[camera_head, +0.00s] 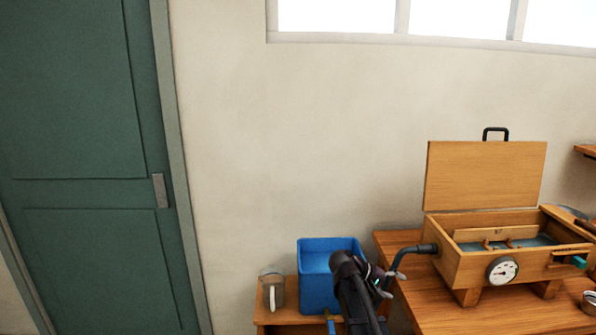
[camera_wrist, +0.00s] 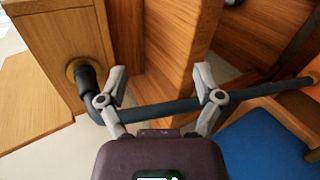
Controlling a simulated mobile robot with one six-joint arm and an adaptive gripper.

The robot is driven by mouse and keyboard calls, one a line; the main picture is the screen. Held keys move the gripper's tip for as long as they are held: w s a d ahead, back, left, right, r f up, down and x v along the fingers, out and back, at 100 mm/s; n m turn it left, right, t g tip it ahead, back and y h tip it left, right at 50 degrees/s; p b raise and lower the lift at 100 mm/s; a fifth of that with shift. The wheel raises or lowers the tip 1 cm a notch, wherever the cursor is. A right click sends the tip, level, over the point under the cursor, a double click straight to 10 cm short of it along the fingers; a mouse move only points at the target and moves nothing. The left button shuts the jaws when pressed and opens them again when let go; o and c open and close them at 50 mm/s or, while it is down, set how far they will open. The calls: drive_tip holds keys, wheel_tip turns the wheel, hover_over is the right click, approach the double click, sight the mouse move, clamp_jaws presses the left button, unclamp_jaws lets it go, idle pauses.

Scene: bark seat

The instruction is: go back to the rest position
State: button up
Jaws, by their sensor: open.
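My gripper (camera_head: 388,281) is at the left side of the wooden box (camera_head: 476,269), close to the bent dark pipe (camera_head: 408,253) that comes out of it. In the wrist view my gripper (camera_wrist: 160,72) has its two fingers spread apart. The dark pipe (camera_wrist: 162,112) crosses the view from side to side, past both fingers. I cannot tell whether the fingers touch it. Nothing is clamped between the fingertips.
The wooden box has a raised lid (camera_head: 485,176) and a dial (camera_head: 502,270), and stands on a wooden bench (camera_head: 450,318). A blue bin (camera_head: 318,283) and a grey mug (camera_head: 272,290) stand left of my arm. A green door (camera_head: 85,150) is at far left.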

drive_tip(key=s+a+f+m+y+p, duration=0.1)
drive_tip(key=s+a+y+p, duration=0.1)
drive_tip(key=s+a+y, duration=0.3)
drive_tip(key=s+a+f+y+p, duration=0.2)
drive_tip(key=s+a+y, duration=0.4)
drive_tip(key=s, duration=0.6)
drive_tip(key=shift+a+f+m+y+p, duration=0.2)
drive_tip(key=shift+m+y+p, duration=0.25)
drive_tip(key=shift+p, duration=0.35)
drive_tip(key=shift+d, duration=0.1)
